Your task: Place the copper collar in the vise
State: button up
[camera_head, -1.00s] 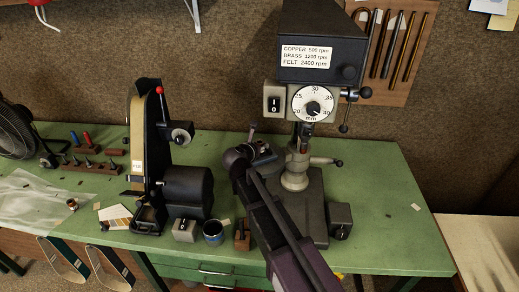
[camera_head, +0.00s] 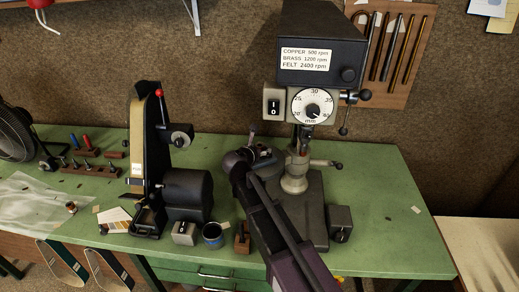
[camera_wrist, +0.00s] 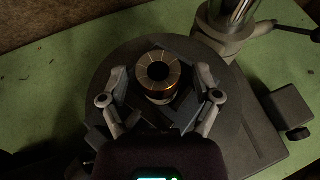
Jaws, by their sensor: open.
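In the wrist view, a copper-coloured ring (camera_wrist: 161,97) shows beneath a grey segmented round top (camera_wrist: 158,70) with a dark central hole. I take the ring for the copper collar. It stands between dark angled blocks, which look like the vise (camera_wrist: 187,112), on a round dark plate. I cannot tell how deep it sits. My gripper (camera_wrist: 161,99) is open, one finger on each side of the ring, with gaps visible. In the head view, my arm mostly hides this spot, and the vise (camera_head: 268,157) shows only in part.
The drill press column (camera_wrist: 238,12) stands just beyond the plate, and its head (camera_head: 320,60) overhangs it. A belt sander (camera_head: 172,185) is to the left. Another small copper-coloured ring (camera_head: 71,207) lies far left.

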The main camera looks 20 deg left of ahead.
jog(key=shift+r, duration=0.2)
jog(key=shift+s+r+p, duration=0.1)
jog(key=shift+s+p, duration=0.2)
jog(key=shift+p, duration=0.05)
jog(key=p+v, duration=0.4)
jog(key=v, duration=0.7)
jog(key=shift+s, duration=0.2)
